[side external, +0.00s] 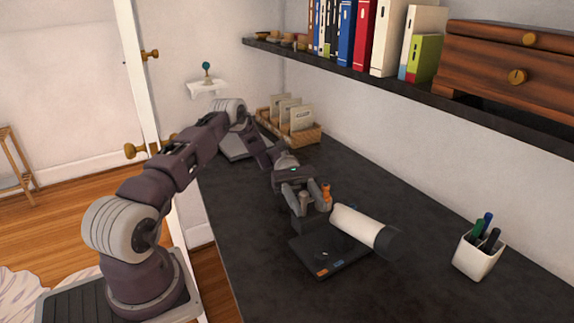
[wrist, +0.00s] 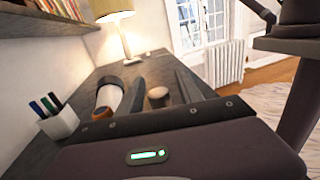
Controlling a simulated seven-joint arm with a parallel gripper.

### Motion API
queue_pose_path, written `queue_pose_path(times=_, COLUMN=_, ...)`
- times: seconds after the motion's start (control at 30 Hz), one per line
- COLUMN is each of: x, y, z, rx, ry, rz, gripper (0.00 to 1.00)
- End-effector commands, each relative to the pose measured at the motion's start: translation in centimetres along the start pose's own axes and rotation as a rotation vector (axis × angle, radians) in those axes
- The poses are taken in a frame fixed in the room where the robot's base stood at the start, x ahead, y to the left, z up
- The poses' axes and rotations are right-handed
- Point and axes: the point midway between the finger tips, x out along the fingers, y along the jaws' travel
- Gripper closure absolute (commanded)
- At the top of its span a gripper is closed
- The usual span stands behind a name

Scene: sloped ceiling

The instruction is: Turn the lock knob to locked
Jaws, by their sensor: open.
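A device with a flat black base (side external: 318,264) stands on the dark desk. A white tube with a black end (side external: 360,228) is mounted on it; the tube also shows in the wrist view (wrist: 108,98). The base's front edge has small orange and blue marks, too small to read. A tan-topped round knob (wrist: 158,96) appears between my fingers in the wrist view. My gripper (side external: 308,198) is open over the device's far-left side, its fingers pointing down around the knob. I cannot tell whether they touch it. The knob's lower part and any lock marking are hidden.
A white pen cup (side external: 475,255) stands at the right of the desk. A basket with packets (side external: 290,128) is at the back. A dark shelf (side external: 400,84) with books and a wooden drawer box overhangs the desk. The desk's front-left area is clear.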

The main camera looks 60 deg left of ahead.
Motion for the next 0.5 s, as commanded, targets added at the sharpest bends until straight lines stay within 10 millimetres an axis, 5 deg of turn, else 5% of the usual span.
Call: queue_pose_path(times=0.5, x=-0.7, y=1.9, z=0.1, rx=-0.009, ry=0.000, rz=0.773, gripper=0.57)
